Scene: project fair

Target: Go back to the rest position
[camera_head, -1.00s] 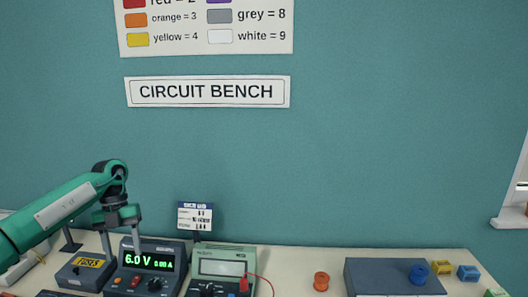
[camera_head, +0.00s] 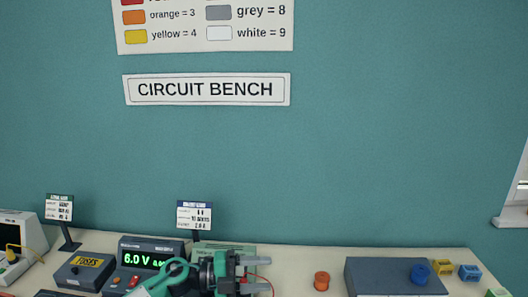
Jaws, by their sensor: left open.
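My left gripper (camera_head: 262,274) is low at the bottom centre of the head view, its two fingers pointing right. The fingers are apart and nothing shows between them. The gripper and its green arm hide most of the multimeter (camera_head: 243,248) and part of the power supply (camera_head: 147,262), which reads 6.0 V. I cannot tell whether the gripper touches either of them. My right gripper is not in view.
A box marked FUSES (camera_head: 84,270) stands at the left. An orange spool (camera_head: 321,281), a dark blue-grey box (camera_head: 370,276) with a blue spool (camera_head: 419,274), and small yellow (camera_head: 443,267) and blue (camera_head: 469,272) blocks are at the right.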

